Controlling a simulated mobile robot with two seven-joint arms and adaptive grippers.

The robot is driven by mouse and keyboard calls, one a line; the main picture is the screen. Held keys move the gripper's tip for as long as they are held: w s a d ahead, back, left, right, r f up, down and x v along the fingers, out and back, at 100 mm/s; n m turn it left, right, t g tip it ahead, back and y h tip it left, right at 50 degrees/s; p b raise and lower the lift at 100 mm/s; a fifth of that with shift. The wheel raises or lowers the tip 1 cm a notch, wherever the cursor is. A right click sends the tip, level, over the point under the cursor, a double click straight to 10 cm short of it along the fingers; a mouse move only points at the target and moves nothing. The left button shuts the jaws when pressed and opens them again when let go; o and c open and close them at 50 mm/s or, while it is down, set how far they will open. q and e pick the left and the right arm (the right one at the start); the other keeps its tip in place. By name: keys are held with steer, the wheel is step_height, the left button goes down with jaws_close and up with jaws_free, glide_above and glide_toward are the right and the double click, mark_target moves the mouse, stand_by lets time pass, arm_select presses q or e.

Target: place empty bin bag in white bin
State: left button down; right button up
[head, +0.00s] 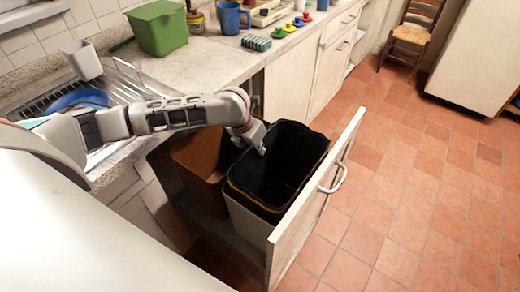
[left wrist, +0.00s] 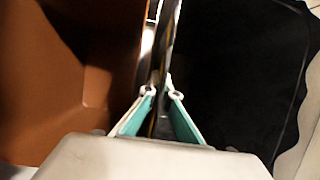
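The white bin (head: 256,222) stands in the pulled-out drawer. A black bag (head: 288,165) lines its inside and folds over the rim, with a yellow band below the edge. The bag also shows as a dark sheet in the left wrist view (left wrist: 235,70). My left gripper (head: 261,146) is at the bin's left rim, beside the brown bin. In the left wrist view its teal-padded fingers (left wrist: 163,93) stand apart, one on either side of a thin edge. Whether they touch this edge is unclear. My right gripper is not in view.
A brown bin (head: 197,160) stands left of the white bin; it fills the left of the wrist view. The white drawer front (head: 310,205) with its handle bounds the right side. The counter (head: 205,65) holds a green container (head: 158,30) and mugs.

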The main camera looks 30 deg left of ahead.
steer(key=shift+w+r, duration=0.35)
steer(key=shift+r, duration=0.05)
